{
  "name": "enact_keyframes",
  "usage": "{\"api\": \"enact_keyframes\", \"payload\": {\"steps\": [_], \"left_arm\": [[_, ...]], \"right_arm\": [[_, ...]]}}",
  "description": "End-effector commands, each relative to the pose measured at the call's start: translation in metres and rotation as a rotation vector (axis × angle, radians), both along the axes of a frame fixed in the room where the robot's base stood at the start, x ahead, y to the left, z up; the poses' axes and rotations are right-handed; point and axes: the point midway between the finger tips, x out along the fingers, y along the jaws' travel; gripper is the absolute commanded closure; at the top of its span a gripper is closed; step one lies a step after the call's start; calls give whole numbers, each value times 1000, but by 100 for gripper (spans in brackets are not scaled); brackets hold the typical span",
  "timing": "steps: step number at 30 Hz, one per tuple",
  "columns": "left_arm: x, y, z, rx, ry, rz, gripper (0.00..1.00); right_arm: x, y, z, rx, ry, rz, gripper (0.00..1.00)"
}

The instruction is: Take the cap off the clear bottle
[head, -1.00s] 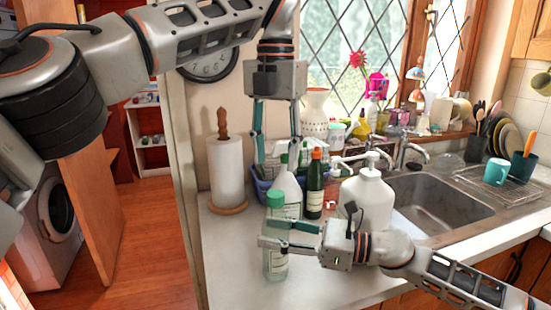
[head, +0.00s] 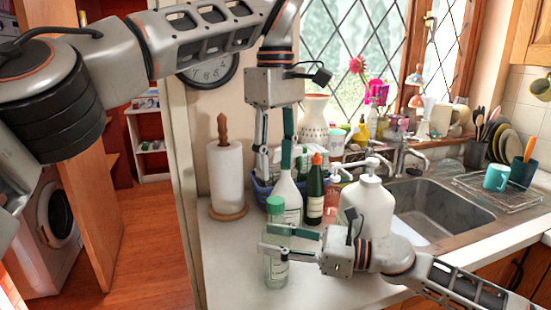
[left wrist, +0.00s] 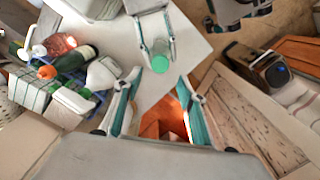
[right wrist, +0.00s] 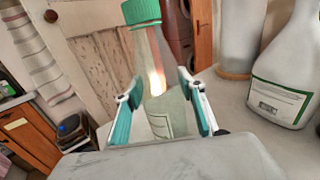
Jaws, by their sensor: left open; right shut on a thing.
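The clear bottle (head: 276,272) stands upright at the counter's front left with its green cap (head: 275,204) on. In the right wrist view the bottle (right wrist: 158,112) is between the fingers of my right gripper (right wrist: 160,88), below its cap (right wrist: 141,11). My right gripper (head: 267,239) is shut on the bottle's upper body from the right. My left gripper (head: 274,176) is open and empty, pointing down above and behind the cap. In the left wrist view the cap (left wrist: 160,62) is seen from above, just past the open fingertips, roughly centred between them.
A white spray bottle (head: 286,193), a dark green bottle (head: 315,195) and a large white pump bottle (head: 366,210) stand close behind and right. A paper towel roll (head: 225,178) stands left. The sink (head: 440,205) is at right. The counter (head: 225,265) is clear at front left.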

Motion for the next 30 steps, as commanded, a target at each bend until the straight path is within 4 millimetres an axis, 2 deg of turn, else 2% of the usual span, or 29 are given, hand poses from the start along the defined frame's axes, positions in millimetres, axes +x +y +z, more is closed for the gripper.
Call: {"api": "enact_keyframes", "payload": {"steps": [6,12,17,30], "left_arm": [[0,0,0,0,0,-332,59],[0,0,0,0,1,-492,59],[0,1,-7,-1,4,-526,59],[0,0,-67,-2,4,-525,59]], "right_arm": [[0,0,0,-1,0,0,100],[0,0,0,-1,0,0,100],[0,0,0,0,0,0,100],[0,0,0,0,0,0,100]]}}
